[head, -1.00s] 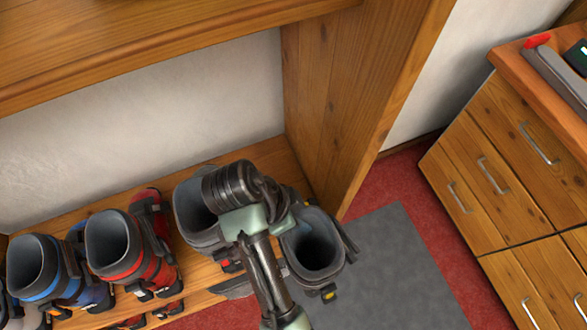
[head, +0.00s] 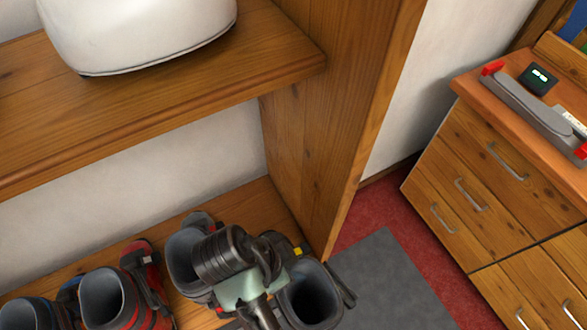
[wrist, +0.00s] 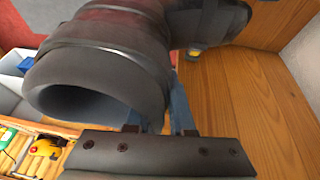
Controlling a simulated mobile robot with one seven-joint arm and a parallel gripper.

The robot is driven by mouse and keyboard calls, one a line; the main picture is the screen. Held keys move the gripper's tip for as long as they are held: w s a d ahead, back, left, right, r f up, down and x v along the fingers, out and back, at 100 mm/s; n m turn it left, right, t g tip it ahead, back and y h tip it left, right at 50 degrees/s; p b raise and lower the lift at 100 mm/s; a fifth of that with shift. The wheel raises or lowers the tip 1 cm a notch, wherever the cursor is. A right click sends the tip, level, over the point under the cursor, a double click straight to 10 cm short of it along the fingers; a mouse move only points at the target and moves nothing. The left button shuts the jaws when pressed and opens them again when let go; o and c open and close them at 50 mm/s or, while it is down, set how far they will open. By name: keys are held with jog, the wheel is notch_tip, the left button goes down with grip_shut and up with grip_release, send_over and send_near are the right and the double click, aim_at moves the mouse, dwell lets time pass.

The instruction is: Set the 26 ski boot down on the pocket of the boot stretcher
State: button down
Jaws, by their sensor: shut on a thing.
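A dark grey ski boot (head: 310,296) with a wide open cuff is beside my gripper at the bottom of the head view. In the wrist view the boot (wrist: 105,65) fills the upper left, its cuff opening facing down-left. My gripper (wrist: 158,122) is shut on its cuff; the fingertips are mostly hidden behind it. No size number is readable on the boot. I cannot make out the boot stretcher or its pocket for certain. A long grey device with red ends (head: 530,103) lies on the bench at right.
Other boots, one dark grey (head: 187,262) and one red (head: 105,298), stand on the lower wooden shelf, close left of the gripper. A wooden upright (head: 340,130) is just behind. A drawer bench (head: 455,190) stands right, past a grey mat (head: 385,275) on red floor.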

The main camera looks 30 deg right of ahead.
jog(key=s+p, duration=1.3)
jog(key=s, duration=2)
dwell(0.6)
jog(key=shift+s, duration=0.1)
dwell(0.5)
